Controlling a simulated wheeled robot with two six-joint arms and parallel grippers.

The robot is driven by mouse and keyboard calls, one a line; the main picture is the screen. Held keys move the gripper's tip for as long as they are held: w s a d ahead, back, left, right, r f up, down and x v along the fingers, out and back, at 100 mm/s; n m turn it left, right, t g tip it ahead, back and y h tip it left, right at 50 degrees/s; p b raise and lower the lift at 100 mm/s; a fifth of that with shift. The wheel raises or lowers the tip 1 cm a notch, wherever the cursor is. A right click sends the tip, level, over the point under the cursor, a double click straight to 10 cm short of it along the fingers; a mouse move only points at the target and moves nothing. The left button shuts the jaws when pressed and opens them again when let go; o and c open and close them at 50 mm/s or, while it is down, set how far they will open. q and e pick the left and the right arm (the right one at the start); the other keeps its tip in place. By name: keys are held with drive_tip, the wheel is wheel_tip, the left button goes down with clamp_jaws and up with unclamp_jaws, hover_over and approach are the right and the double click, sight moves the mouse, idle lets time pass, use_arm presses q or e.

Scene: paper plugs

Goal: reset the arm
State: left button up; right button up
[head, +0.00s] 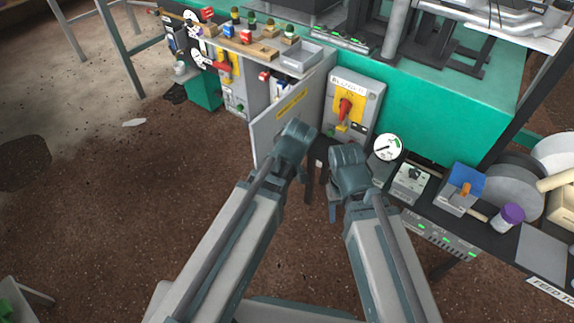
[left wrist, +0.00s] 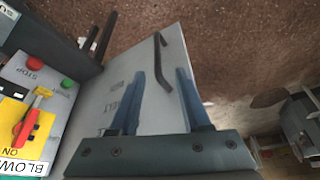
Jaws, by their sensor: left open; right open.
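My right arm reaches in from the bottom right of the head view, and its gripper (head: 335,208) points down and is open and empty over the brown floor. My left arm comes up from the lower left, its wrist (head: 296,140) in front of a grey cabinet door (head: 268,130); its fingers are hidden there. In the left wrist view my left gripper (left wrist: 161,77) is open. Its two blue fingers are spread over the grey door (left wrist: 105,95), with a dark bar handle (left wrist: 161,60) between and beyond them. I cannot tell if they touch the door.
A blower panel (head: 354,105) with a red switch is right of the door. A workbench with a gauge (head: 388,147), control boxes and a purple-capped jar (head: 509,215) runs along the right. A shelf with small parts and a grey tray (head: 300,58) is behind.

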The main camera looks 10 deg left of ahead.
use_arm(q)
drive_tip(key=shift+s+r, duration=0.15)
drive_tip(key=shift+r, duration=0.2)
use_arm(e)
drive_tip(key=shift+s+d+r, duration=0.1)
drive_tip(key=shift+d+r, duration=0.1)
drive_tip(key=shift+r, duration=0.2)
use_arm(q)
drive_tip(key=s+d+r+m+g+p, duration=0.1)
drive_tip(key=s+r+m+p, duration=0.3)
drive_tip(key=r+p, duration=0.4)
drive_tip(key=s+d+r+m+g+h+p, duration=0.1)
drive_tip(key=s+d+r+m+p, duration=0.2)
drive_tip(key=r+p, duration=0.5)
drive_tip(key=s+d+r+m+g+p, duration=0.1)
drive_tip(key=s+d+r+m+p, duration=0.2)
drive_tip(key=r+p, duration=0.5)
drive_tip(key=shift+s+m+g+h+p, duration=0.4)
drive_tip(key=shift+s+m+p, duration=0.5)
drive_tip(key=shift+s, duration=0.05)
use_arm(e)
wheel_tip(320, 180, up, 26)
drive_tip(key=shift+f, duration=0.2)
drive_tip(key=shift+a, duration=0.1)
